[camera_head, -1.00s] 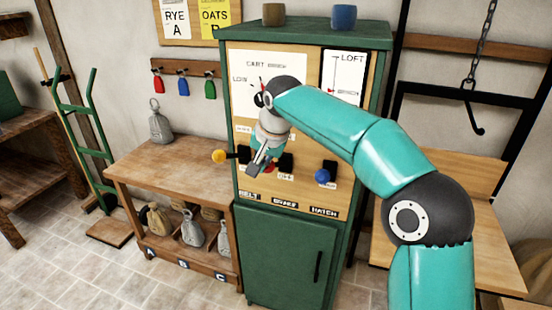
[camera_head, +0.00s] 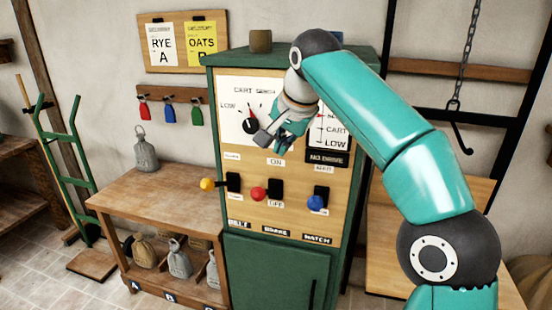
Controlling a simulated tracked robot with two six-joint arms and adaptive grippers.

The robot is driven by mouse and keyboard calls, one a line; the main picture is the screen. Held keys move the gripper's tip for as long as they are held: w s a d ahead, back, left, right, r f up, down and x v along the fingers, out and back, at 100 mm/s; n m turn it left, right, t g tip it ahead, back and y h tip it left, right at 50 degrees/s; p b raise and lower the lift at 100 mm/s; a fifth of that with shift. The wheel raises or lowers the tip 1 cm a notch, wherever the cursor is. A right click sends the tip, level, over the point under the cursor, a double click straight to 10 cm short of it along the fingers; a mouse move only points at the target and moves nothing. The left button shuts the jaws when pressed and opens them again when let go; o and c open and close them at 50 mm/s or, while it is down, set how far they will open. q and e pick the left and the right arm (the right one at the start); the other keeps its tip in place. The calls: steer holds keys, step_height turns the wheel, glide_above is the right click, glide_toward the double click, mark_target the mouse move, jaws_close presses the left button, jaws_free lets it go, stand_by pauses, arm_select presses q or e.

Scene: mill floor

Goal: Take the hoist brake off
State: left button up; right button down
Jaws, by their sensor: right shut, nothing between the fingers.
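The green control cabinet (camera_head: 215,150) carries three levers on its wooden panel. The middle lever, above the BRAKE label (camera_head: 276,231), has a red knob (camera_head: 258,194) beside its black mount (camera_head: 277,187). The ON label (camera_head: 276,162) is above it and the OFF label (camera_head: 275,204) below; the knob stands nearer the OFF height, but its exact setting is hard to tell. My right gripper (camera_head: 268,140) is shut and empty, in front of the panel under the dial (camera_head: 250,126), above the red knob and apart from it. My left gripper is out of view.
A yellow knob (camera_head: 207,184) is at the BELT lever, a blue knob (camera_head: 317,202) at the HATCH lever. The gauge (camera_head: 335,135) is partly behind my arm. A wooden bench (camera_head: 150,192) stands left. A chain hook (camera_head: 460,135) hangs right.

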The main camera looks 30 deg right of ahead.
steer(key=b, duration=0.1)
glide_above(265, 194)
steer(key=s+d, duration=0.1)
steer(key=d, duration=0.1)
step_height(265, 194, down, 7)
steer(key=shift+w+a+f+b, duration=0.2)
steer(key=shift+a+f, duration=0.1)
steer(key=shift+f, duration=0.35)
steer(key=shift+w+a+f+b, duration=0.1)
steer(key=shift+a+f+b, duration=0.15)
steer(key=shift+f, duration=0.45)
steer(key=shift+w+a+f+b, duration=0.15)
steer(key=shift+a+f, duration=0.2)
steer(key=shift+f, duration=0.3)
